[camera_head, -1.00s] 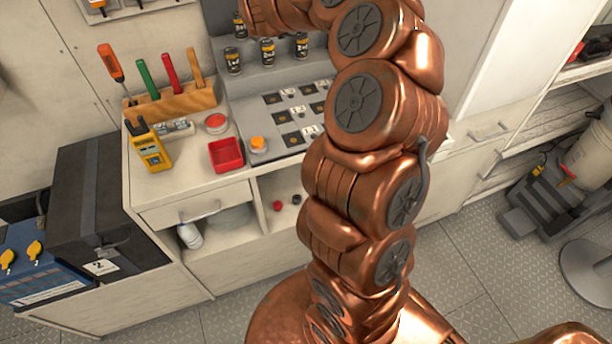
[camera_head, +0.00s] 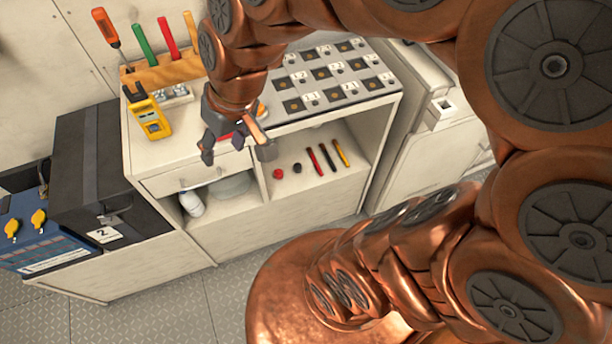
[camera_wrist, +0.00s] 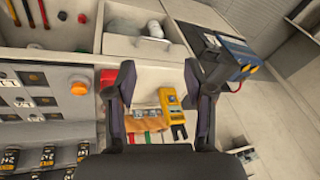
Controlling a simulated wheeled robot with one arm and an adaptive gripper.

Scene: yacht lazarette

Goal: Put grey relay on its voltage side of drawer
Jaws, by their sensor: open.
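My gripper (camera_head: 236,148) is open and empty above the front edge of the counter, over the drawer (camera_head: 192,174). In the wrist view its two fingers (camera_wrist: 159,78) stand apart with nothing between them. The drawer is shut, with a bar handle; no voltage marking can be read on it. I cannot identify a grey relay for sure. Small grey metallic pieces (camera_head: 175,94) lie on the counter beside the yellow meter (camera_head: 150,118), and they also show in the wrist view (camera_wrist: 146,112). The red tray is mostly hidden behind my gripper.
A rack of tools (camera_head: 163,75) stands at the back of the counter. A labelled slot panel (camera_head: 335,75) fills its right part, near an orange button (camera_wrist: 79,89). The shelf below holds pens (camera_head: 328,157) and a white bottle (camera_head: 192,203). A black case (camera_head: 92,175) stands at left.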

